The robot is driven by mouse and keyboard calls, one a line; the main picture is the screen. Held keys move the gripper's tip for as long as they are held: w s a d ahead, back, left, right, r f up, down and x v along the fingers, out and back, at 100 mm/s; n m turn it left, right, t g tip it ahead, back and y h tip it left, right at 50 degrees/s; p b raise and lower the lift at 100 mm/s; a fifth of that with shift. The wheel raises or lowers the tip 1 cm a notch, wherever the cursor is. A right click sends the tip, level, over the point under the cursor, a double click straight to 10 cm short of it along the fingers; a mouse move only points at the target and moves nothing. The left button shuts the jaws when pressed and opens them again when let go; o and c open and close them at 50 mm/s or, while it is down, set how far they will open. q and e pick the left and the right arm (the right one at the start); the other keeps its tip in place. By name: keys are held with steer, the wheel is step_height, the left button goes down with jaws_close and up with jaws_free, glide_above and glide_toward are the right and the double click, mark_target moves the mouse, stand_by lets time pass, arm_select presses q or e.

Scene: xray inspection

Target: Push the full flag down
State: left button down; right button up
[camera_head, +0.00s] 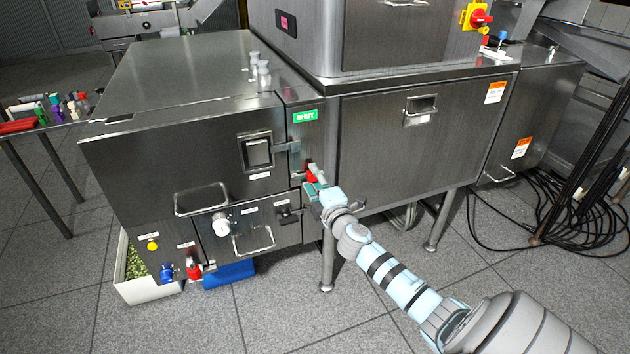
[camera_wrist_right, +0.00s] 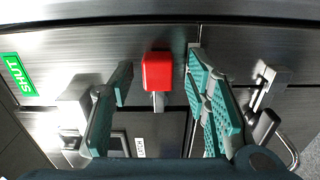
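The flag appears to be the small red block (camera_head: 311,173) on the front of the grey steel machine, below the green SHUT label (camera_head: 305,116). In the right wrist view the red block (camera_wrist_right: 157,71) sits upright on a thin metal stem. My right gripper (camera_head: 320,192) is close in front of it, partly covering it in the head view. In the right wrist view its teal fingers (camera_wrist_right: 161,82) are open, one on each side of the red block, with gaps between. I cannot tell its depth relative to the fingertips. My left gripper is not in view.
A metal post (camera_head: 327,255) stands below the machine. Cables (camera_head: 535,215) lie on the floor at right. Open floor lies in front.

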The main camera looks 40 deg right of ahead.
steer(key=shift+s+a, duration=0.1)
steer(key=shift+s, duration=0.15)
steer(key=v, duration=1.1)
steer(key=shift+s, duration=0.2)
steer(key=shift+a, duration=0.1)
